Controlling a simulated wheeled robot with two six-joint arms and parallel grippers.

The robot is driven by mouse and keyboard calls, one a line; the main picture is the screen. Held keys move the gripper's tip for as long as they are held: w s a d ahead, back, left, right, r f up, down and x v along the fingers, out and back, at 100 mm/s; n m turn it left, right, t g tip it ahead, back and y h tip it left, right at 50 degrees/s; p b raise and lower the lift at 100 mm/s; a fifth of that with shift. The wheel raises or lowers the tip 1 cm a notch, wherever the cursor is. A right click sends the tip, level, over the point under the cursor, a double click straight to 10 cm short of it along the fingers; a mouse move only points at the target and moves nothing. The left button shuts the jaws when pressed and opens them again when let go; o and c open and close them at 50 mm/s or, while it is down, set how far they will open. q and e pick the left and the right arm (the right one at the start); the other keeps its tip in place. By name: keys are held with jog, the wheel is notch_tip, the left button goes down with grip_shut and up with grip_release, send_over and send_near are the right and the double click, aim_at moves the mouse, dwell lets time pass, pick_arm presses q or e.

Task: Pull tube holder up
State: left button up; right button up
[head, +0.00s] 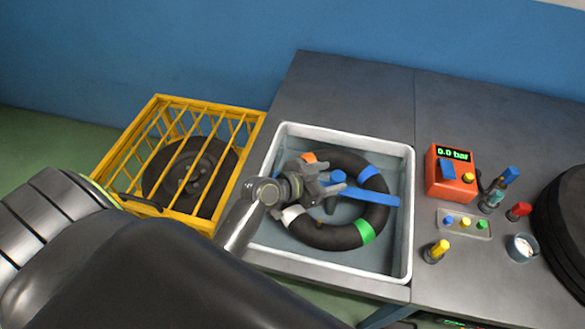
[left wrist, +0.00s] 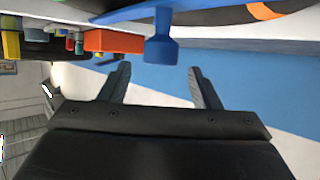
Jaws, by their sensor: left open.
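The blue tube holder (head: 372,196) is a flat bar with a stubby handle, lying across a black inner tube (head: 322,237) in the white basin (head: 407,230). The tube has orange, blue, green and white bands. My left gripper (head: 332,184) is over the middle of the tube, beside the handle, and partly hides the bar. In the left wrist view, the holder's handle (left wrist: 160,48) sticks out toward my left gripper (left wrist: 161,82). The fingers are open and empty, with the handle's end just ahead of the gap between them. My right gripper does not show.
A yellow cage (head: 155,103) with a black wheel stands left of the basin. Right of it on the grey bench are a red gauge box (head: 450,185) reading 0.0 bar, a tray of coloured buttons (head: 463,225), small bottles and a black tyre (head: 568,225).

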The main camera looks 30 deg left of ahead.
pick_arm(q)
jog(key=b+v, duration=0.2)
jog(key=v, duration=1)
